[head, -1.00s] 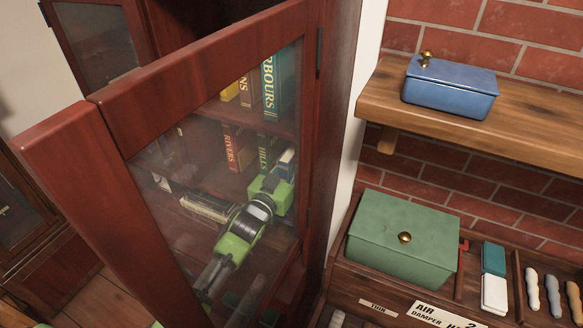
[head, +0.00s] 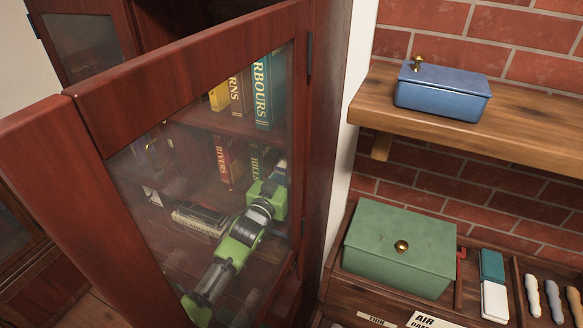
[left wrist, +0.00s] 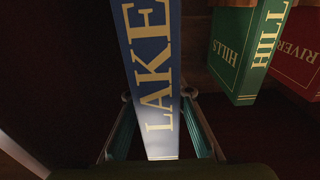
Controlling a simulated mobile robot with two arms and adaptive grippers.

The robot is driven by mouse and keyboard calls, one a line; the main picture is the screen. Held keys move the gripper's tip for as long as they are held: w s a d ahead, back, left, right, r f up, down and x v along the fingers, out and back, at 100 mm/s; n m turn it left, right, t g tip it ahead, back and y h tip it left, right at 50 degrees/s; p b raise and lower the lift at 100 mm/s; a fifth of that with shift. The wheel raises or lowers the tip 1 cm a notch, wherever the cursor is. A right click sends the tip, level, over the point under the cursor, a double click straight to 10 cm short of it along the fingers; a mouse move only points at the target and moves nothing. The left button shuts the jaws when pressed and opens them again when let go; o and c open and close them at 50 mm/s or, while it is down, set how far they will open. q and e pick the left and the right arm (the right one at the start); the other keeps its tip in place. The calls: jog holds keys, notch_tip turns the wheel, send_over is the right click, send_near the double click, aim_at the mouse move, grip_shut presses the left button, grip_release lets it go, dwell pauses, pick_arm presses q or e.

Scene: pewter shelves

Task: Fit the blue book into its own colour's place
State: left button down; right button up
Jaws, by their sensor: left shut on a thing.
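The blue book (left wrist: 150,60) is in my left gripper (left wrist: 158,150), with gold letters reading LAKE on its spine. The fingers are on either side of its lower part in the left wrist view. In the head view my left gripper (head: 270,192) shows through the glass door, inside the cabinet, with a small part of the blue book (head: 281,172) beyond it. The green HILLS book (left wrist: 245,50) stands to the right of the blue book, apart from it. The red RIVERS book (left wrist: 298,50) is further right. The blue book's own place is not clearly visible. My right gripper is out of view.
The open glass cabinet door (head: 190,65) stands between the head camera and my left arm. The cabinet's upper shelf holds a teal book (head: 268,88) and others. A blue box (head: 443,92) and a green box (head: 400,247) are outside, to the right.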

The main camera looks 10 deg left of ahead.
pick_arm(q)
jog(key=c, duration=1.7)
grip_release()
jog(key=shift+r, duration=0.2)
jog(key=s, duration=0.4)
jog(key=s+a, duration=0.1)
jog(key=s, duration=0.3)
jog(key=s+a, duration=0.1)
jog(key=s, duration=0.3)
jog(key=shift+a, duration=0.15)
jog(key=shift+f, duration=0.1)
